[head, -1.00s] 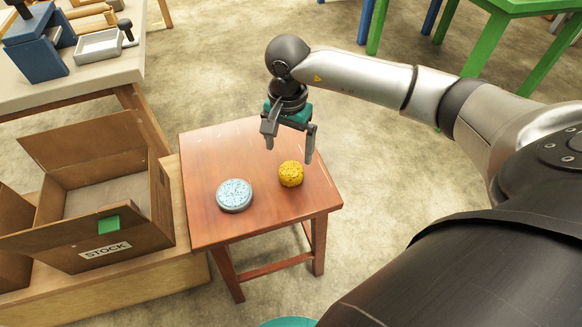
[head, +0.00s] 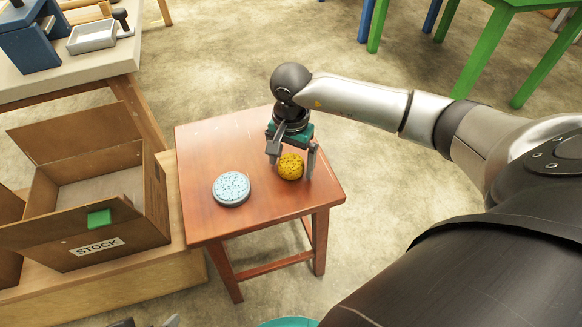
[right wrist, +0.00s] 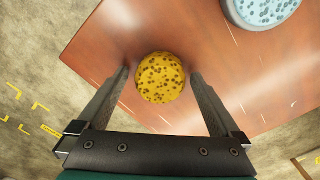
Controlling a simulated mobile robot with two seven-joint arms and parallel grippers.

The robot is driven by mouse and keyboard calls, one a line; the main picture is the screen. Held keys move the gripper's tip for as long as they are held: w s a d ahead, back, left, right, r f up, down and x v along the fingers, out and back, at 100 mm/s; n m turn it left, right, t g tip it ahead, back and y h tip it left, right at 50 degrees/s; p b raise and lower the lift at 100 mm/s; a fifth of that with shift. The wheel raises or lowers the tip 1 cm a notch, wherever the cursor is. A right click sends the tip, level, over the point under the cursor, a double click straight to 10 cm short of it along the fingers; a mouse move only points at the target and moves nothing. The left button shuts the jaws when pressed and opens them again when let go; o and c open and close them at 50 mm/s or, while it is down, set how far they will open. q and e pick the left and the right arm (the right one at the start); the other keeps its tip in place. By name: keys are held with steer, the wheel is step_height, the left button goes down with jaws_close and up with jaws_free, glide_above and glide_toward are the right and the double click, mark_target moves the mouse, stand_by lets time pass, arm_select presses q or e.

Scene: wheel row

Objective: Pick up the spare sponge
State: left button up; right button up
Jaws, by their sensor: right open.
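A round yellow sponge (head: 291,160) with dark pores sits on the small red-brown wooden table (head: 262,214). My right gripper (head: 290,170) is open, pointing down, with one finger on each side of the sponge. In the right wrist view the sponge (right wrist: 160,78) lies between the fingertips (right wrist: 159,73), with a gap visible at each side. A light blue speckled disc with a grey rim (head: 231,188) lies left of the sponge, and also shows at the top right of the right wrist view (right wrist: 262,8). Grey tips at the head view's bottom edge seem to be my left gripper (head: 145,322).
An open cardboard box labelled STOCK (head: 140,232) stands on a low wooden platform (head: 180,262) left of the table. A workbench (head: 75,78) is at the upper left, and a green table (head: 490,50) at the upper right. The table's front is bare.

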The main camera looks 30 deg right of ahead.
steer(key=shift+f, duration=0.1)
steer(key=shift+c, duration=0.3)
steer(key=c, duration=1.2)
